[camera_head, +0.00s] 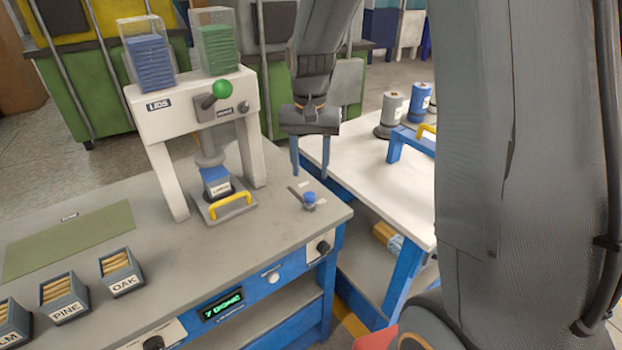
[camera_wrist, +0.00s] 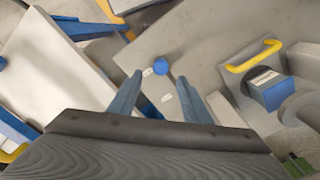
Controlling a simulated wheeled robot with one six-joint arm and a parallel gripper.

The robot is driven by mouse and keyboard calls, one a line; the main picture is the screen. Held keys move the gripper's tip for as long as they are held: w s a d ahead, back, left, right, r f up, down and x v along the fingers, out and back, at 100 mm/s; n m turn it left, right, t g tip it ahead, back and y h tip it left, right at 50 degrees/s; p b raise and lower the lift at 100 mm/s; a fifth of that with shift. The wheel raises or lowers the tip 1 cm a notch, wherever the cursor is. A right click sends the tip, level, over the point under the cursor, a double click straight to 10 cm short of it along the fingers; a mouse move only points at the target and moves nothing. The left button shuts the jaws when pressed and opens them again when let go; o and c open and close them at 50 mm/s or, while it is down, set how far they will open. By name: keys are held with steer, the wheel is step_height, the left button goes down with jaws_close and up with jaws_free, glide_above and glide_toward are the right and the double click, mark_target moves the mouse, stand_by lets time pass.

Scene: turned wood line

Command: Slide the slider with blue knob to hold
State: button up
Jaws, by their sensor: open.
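The slider's blue knob (camera_head: 309,197) stands on the grey bench top near its right corner. A short dark slot (camera_head: 294,193) runs from it toward the upper left, so the knob is at the slot's near right end. Two small white labels lie by the slot, too small to read. My gripper (camera_head: 310,174) points down with its two blue fingers apart and empty, above and behind the knob. In the wrist view the knob (camera_wrist: 160,68) shows between and just past the fingertips (camera_wrist: 160,80), apart from them.
A white press (camera_head: 190,105) with a green ball lever (camera_head: 221,89) stands left of the slider. Its plate with a yellow handle (camera_head: 230,205) is close by. A white table (camera_head: 375,165) stands right across a gap. Small boxes of wooden pieces (camera_head: 121,270) sit at front left.

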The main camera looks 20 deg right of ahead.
mark_target(310, 194)
steer(key=shift+w+f, duration=0.1)
steer(key=shift+w, duration=0.1)
step_height(310, 194, down, 7)
steer(key=shift+f+p, duration=0.2)
steer(key=shift+p, duration=0.65)
jaws_close()
